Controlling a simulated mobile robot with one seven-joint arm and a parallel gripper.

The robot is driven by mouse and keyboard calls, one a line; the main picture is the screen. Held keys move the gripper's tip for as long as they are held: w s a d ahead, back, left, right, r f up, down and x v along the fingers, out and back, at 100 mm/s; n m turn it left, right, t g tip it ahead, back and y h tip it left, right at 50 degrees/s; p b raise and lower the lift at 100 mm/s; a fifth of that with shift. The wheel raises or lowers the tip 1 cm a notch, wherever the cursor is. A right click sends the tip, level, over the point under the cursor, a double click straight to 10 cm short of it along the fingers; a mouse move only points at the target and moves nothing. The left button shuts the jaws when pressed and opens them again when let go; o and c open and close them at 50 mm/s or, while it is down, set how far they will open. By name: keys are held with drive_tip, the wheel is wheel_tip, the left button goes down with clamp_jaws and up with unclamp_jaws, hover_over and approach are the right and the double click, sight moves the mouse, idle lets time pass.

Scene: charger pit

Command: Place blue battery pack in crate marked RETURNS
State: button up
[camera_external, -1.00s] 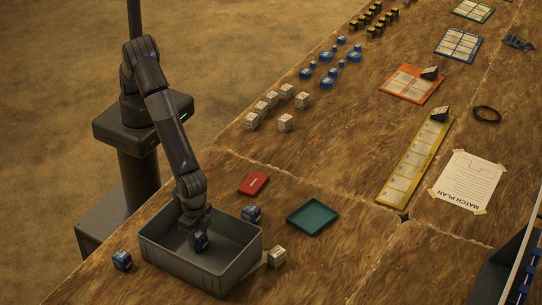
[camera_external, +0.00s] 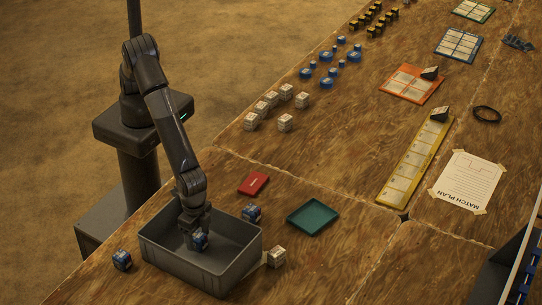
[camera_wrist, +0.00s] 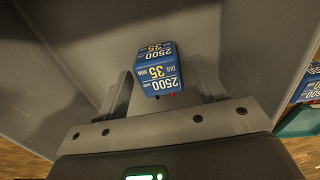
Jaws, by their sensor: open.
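A grey open crate (camera_external: 160,257) stands at the near edge of the table; no RETURNS marking is readable on it. My gripper (camera_external: 196,232) points down inside it. A blue battery pack (camera_external: 200,241) is in the crate at the fingers. In the wrist view the blue battery pack (camera_wrist: 158,70), labelled 2500 and 35, sits between the two spread fingers of my gripper (camera_wrist: 163,88), with gaps beside it. Whether it rests on the crate floor is hard to tell. Two more blue packs stand outside: one left of the crate (camera_external: 122,260), one behind it (camera_external: 251,213).
A white pack (camera_external: 276,257) stands close to the crate's right side. A red card (camera_external: 253,183) and a teal tray (camera_external: 313,217) lie behind. White packs (camera_external: 271,99) and blue round items (camera_external: 326,82) are farther off.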

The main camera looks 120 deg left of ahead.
sight(198, 235)
wheel_tip(198, 235, up, 11)
drive_tip(key=s+a+r+t+h, duration=0.1)
drive_tip(key=s+a+r, duration=0.1)
drive_tip(key=a+r, duration=1)
drive_tip(key=s+a+r+t, duration=0.1)
drive_tip(key=s+a+r, duration=0.55)
drive_tip(key=a, duration=0.45)
drive_tip(key=s+a+r+t, duration=0.1)
drive_tip(key=s+a, duration=0.5)
drive_tip(key=s, duration=0.3)
drive_tip(key=s+a+r+t+y, duration=0.1)
drive_tip(key=s+a+r+t, duration=0.1)
drive_tip(key=s+a, duration=0.5)
drive_tip(key=s, duration=0.2)
drive_tip(key=shift+s+t, duration=0.3)
drive_tip(key=shift+o, duration=0.3)
